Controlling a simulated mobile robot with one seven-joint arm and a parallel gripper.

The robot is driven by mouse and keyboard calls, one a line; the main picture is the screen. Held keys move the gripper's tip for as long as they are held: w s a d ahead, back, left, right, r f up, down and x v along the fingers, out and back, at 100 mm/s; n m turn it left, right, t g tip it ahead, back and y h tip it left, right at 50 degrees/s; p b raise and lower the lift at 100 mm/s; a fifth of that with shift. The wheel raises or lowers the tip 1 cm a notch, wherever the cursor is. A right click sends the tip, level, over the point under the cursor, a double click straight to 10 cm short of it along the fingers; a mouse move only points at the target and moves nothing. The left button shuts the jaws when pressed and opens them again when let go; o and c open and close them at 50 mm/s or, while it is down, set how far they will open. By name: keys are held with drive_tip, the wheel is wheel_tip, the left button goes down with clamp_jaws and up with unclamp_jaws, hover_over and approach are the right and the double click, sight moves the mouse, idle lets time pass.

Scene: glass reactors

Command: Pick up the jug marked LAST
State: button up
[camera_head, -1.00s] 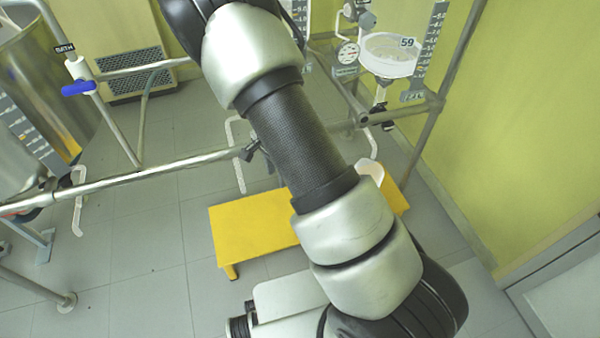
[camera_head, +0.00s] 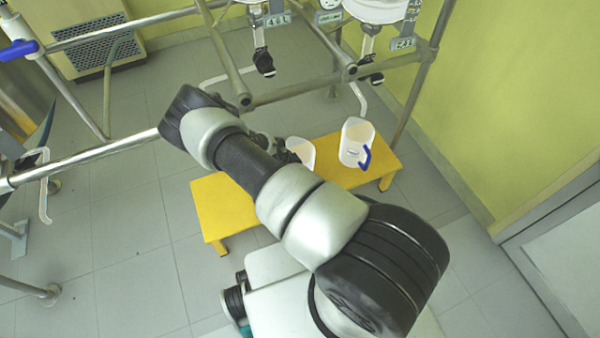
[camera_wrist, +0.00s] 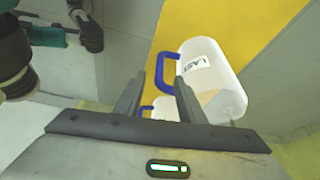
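The jug marked LAST (camera_wrist: 222,84) is translucent white with a blue handle (camera_wrist: 161,72). It stands on a yellow stool, large in the wrist view, its handle side towards my gripper. My gripper (camera_wrist: 158,82) is open, with nothing between its fingers; the fingertips overlap the handle's lower part in the picture, but contact cannot be told. In the head view this appears to be the left jug (camera_head: 303,149), partly hidden by my arm, which also hides the gripper. A second jug (camera_head: 353,138) with a blue handle stands to its right; its label is unreadable. It shows partly behind my fingers in the wrist view (camera_wrist: 166,107).
The yellow stool (camera_head: 213,205) stands on grey tiles below a metal pipe frame (camera_head: 300,92). Glass vessels with black-handled valves (camera_head: 264,62) hang above and behind it. A yellow-green wall (camera_head: 470,120) is at the right.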

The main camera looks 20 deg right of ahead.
drive_tip(key=b+x, duration=0.2)
drive_tip(key=x, duration=0.6)
drive_tip(key=shift+d, duration=0.2)
drive_tip(key=shift+r, duration=0.1)
clamp_jaws()
